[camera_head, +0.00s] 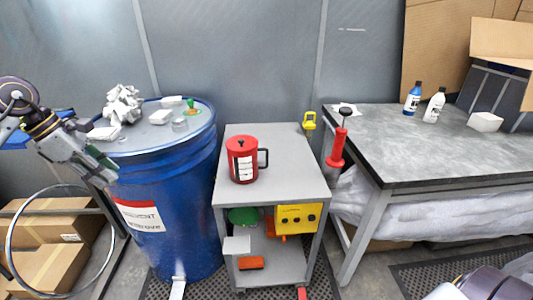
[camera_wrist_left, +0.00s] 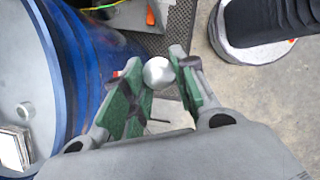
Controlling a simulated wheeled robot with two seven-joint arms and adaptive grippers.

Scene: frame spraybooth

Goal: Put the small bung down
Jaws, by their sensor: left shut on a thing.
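My left gripper (camera_head: 106,170) is beside the left edge of the blue drum (camera_head: 178,215), pointing down and right. In the left wrist view my left gripper (camera_wrist_left: 155,85) has green-padded fingers, shut on the small bung (camera_wrist_left: 158,73). The bung is round, pale silver, and sits between the fingertips. It cannot be made out in the head view. In the wrist view the drum (camera_wrist_left: 85,75) is left of the fingers, and the bung appears clear of its lid (camera_wrist_left: 30,60). My right gripper is not in view.
The drum top holds crumpled white material (camera_head: 122,104), several pale blocks and a small grey cylinder (camera_head: 179,125). A grey cart (camera_head: 292,160) with a red can (camera_head: 242,160) stands to the right. A grey workbench (camera_head: 440,155) is beyond it. Cardboard boxes (camera_head: 45,270) lie low left.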

